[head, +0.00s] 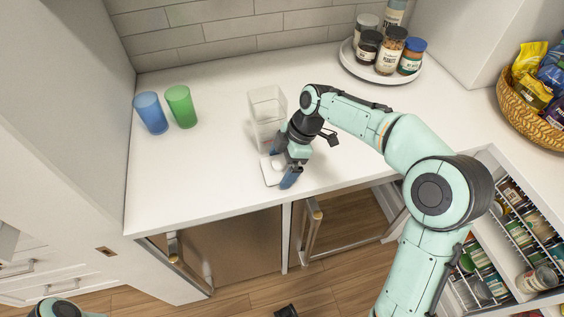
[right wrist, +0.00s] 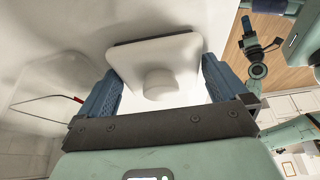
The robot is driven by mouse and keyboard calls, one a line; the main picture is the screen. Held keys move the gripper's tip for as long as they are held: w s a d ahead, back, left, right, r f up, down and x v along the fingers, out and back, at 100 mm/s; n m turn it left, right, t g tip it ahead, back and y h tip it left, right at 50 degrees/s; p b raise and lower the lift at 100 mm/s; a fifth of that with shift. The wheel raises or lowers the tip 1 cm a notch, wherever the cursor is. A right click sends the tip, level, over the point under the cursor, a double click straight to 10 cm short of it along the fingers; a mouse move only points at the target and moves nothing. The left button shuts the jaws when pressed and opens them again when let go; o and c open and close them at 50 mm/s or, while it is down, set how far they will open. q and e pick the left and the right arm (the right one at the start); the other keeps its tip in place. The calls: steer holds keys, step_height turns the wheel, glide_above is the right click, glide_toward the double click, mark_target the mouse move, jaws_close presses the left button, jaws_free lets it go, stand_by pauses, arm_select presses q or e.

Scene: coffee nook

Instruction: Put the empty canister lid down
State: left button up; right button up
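The canister lid (head: 270,172) is a white square with a round knob, at the front of the white counter beside the clear canister (head: 267,108). In the right wrist view the lid (right wrist: 183,50) shows knob towards me, between and just past my fingertips. My right gripper (head: 284,163) is over the lid with its blue fingers spread wide; they also show in the right wrist view (right wrist: 160,78). The knob is not pinched. I cannot tell whether a finger touches the lid's edge. The canister stands upright, looks empty and has an open top.
A blue cup (head: 151,113) and a green cup (head: 180,106) stand at the left. A round tray (head: 351,66) of jars is at the back, a wicker basket (head: 520,101) of packets at the right. An open drawer (head: 490,285) of cans is below right. The counter's left front is clear.

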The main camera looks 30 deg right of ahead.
steer(key=shift+r, duration=0.1)
steer(key=p+v, duration=0.2)
steer(key=v, duration=1)
